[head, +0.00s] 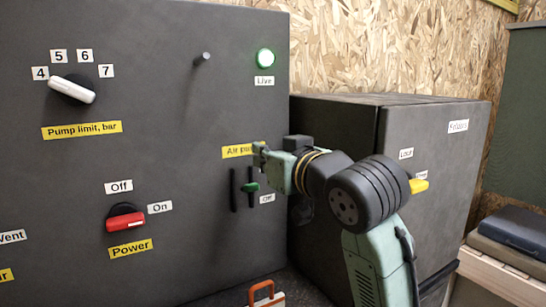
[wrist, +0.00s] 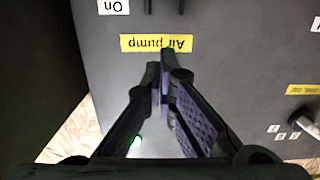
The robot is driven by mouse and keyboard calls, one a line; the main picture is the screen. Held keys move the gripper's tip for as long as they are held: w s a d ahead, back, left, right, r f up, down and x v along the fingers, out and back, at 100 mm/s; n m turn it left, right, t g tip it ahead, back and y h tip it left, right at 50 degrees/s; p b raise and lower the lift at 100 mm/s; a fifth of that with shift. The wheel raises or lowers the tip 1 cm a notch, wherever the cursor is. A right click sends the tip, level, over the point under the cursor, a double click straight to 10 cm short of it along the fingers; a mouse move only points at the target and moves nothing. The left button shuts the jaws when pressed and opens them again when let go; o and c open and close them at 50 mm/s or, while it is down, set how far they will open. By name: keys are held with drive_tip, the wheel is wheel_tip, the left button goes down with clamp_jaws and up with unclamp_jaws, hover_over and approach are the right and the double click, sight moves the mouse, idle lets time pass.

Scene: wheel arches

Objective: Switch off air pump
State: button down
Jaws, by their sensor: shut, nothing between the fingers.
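The air pump switch is a green slider knob (head: 250,187) in a dark vertical slot on the grey panel, with a second slot to its left. The knob sits around mid-slot; its exact setting is hard to tell. A yellow "Air pump" label (head: 240,151) is above, partly covered by my gripper. A small label (head: 267,198) right of the slot appears to read "Off". My gripper (head: 259,153) is shut and empty, above the knob and apart from it. In the wrist view my fingertips (wrist: 160,66) are near the upside-down "Air pump" label (wrist: 156,43); an "On" label (wrist: 113,6) shows beyond; the knob is out of view.
A green "Live" lamp (head: 265,58) is lit above. A red power switch (head: 125,218) and white pump limit dial (head: 72,89) are to the left. An orange-handled object (head: 264,294) is below.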

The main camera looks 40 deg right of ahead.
sight(257, 189)
drive_tip(key=x, duration=0.4)
drive_tip(key=shift+r+p, duration=0.1)
drive_tip(key=shift+p, duration=0.3)
drive_tip(key=f, duration=0.3)
drive_tip(key=shift+s, duration=0.25)
drive_tip(key=shift+s+a+f, duration=0.1)
drive_tip(key=shift+s+f, duration=0.1)
drive_tip(key=shift+f, duration=0.3)
drive_tip(key=shift+f, duration=0.15)
